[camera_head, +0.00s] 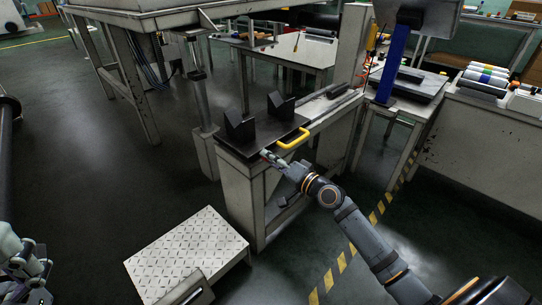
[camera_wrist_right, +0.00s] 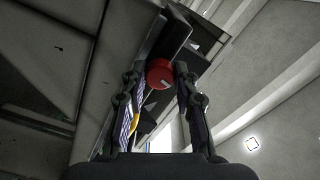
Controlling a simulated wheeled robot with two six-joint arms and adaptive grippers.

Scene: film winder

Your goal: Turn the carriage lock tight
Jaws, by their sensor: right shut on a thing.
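The carriage (camera_head: 258,138) is a dark plate with two black V-shaped blocks and a yellow handle (camera_head: 293,141), on top of a grey metal frame. In the right wrist view, a round red knob (camera_wrist_right: 160,74), which looks like the carriage lock, sits under a dark plate edge. My right gripper (camera_head: 268,157) is at the carriage's near edge, and its fingers (camera_wrist_right: 160,80) are shut on the red knob from both sides.
A tread-plate step (camera_head: 188,254) stands on the floor in front of the frame. A blue post (camera_head: 391,66) rises behind, right of the carriage. A bench with several rolls (camera_head: 484,82) is at the right. Open floor lies to the left.

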